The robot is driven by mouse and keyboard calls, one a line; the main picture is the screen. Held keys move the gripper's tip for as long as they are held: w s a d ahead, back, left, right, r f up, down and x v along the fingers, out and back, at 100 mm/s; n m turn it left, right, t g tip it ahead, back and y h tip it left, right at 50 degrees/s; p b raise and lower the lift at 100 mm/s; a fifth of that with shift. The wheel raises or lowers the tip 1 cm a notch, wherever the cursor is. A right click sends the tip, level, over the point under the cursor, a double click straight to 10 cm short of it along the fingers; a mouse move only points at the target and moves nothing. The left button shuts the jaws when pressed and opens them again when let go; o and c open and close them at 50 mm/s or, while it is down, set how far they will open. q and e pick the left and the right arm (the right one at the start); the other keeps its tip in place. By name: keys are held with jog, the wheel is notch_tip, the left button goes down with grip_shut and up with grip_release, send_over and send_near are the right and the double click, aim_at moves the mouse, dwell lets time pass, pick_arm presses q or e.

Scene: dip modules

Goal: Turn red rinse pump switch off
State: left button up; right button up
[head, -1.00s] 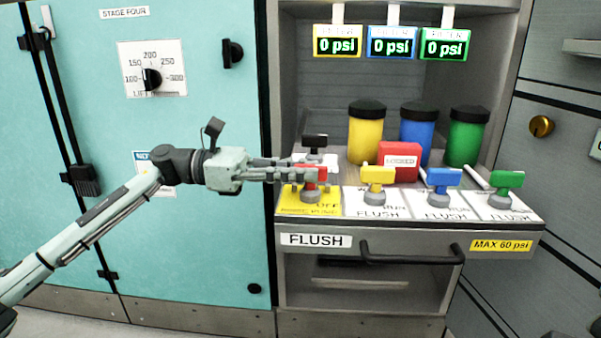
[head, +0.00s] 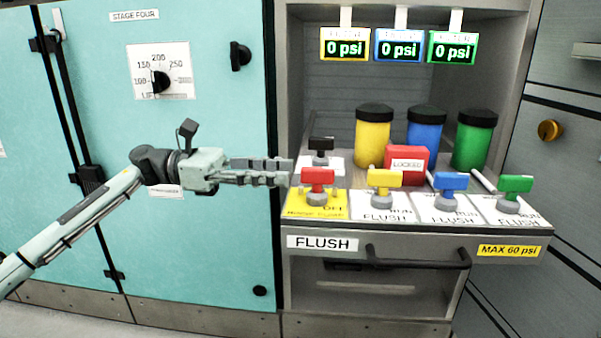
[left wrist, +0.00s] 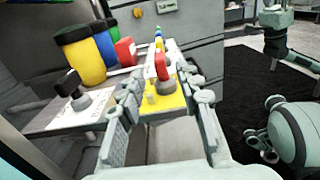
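The red switch (head: 318,178) is a T-shaped handle on a grey round base, standing on a yellow plate (head: 298,203) at the left end of the front row. The word OFF shows on the plate's right part. My left gripper (head: 289,172) is just left of the red switch, apart from it. In the left wrist view, its two fingers (left wrist: 163,88) are spread with nothing between them, and the red switch (left wrist: 162,68) is beyond the tips. My right gripper is not seen in the head view and I cannot make it out in the left wrist view.
Yellow (head: 385,180), blue (head: 450,184) and green (head: 515,186) switches stand to the right on white plates. A black switch (head: 320,146) stands behind the red one. A red LOCKED block (head: 407,165) and coloured canisters are behind. A black bar handle (head: 420,261) sticks out below.

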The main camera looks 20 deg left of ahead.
pick_arm(q)
jog(key=v, duration=0.6)
jog(key=shift+s+a, duration=0.1)
jog(key=shift+a, duration=0.15)
